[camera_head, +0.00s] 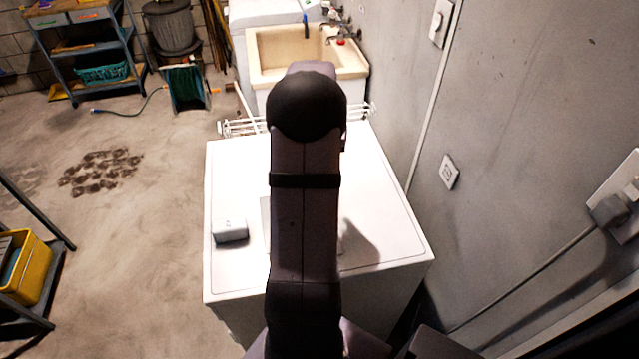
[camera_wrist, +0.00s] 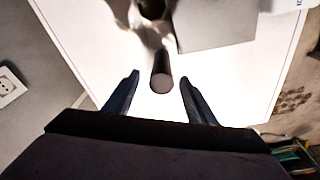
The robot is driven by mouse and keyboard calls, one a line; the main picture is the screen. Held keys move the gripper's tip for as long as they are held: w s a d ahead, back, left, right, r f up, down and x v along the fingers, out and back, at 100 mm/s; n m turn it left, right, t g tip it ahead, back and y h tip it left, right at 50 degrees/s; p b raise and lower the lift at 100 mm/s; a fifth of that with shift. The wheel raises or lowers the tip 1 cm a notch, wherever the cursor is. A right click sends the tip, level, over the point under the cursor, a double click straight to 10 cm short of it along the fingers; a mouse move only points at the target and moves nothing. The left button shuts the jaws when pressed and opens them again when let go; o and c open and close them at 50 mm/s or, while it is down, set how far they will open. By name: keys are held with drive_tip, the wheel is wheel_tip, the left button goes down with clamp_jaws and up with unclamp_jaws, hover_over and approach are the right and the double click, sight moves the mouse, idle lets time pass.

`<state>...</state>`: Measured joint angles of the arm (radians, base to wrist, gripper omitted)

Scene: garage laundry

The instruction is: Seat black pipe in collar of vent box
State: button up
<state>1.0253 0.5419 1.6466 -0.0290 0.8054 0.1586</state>
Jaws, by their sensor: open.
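The black pipe (camera_wrist: 162,66) shows in the wrist view with its round end facing the camera, over the white top. My gripper (camera_wrist: 160,78) is open, one finger on each side of the pipe in the picture, with visible gaps on both sides. I cannot tell whether the pipe lies at fingertip depth. A flat grey square piece (camera_wrist: 215,25) is beyond it, with a dark rounded thing (camera_wrist: 152,8) beside it, cut by the top edge. I cannot tell which of these belongs to the vent box; no collar is clear. In the head view my arm hides the gripper and pipe.
A white appliance top (camera_head: 385,235) carries a small white box (camera_head: 230,231) at left. A wall (camera_head: 520,110) with an outlet (camera_head: 449,172) bounds the right side. A white rack (camera_head: 240,127) and a sink (camera_head: 300,75) are behind. The appliance top's front left is clear.

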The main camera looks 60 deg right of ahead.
drive_tip(key=shift+w+d+f+p, duration=0.2)
drive_tip(key=shift+f+p, duration=0.3)
drive_tip(key=shift+f, duration=0.5)
drive_tip(key=shift+w+d+f+p, duration=0.15)
drive_tip(key=shift+f+p, duration=0.4)
drive_tip(key=shift+f, duration=0.45)
drive_tip(key=shift+w+d+f+p, duration=0.2)
drive_tip(key=shift+f+p, duration=0.3)
drive_tip(key=shift+f, duration=0.5)
drive_tip(key=shift+s, duration=0.1)
drive_tip(key=shift+c, duration=0.4)
drive_tip(key=c, duration=1)
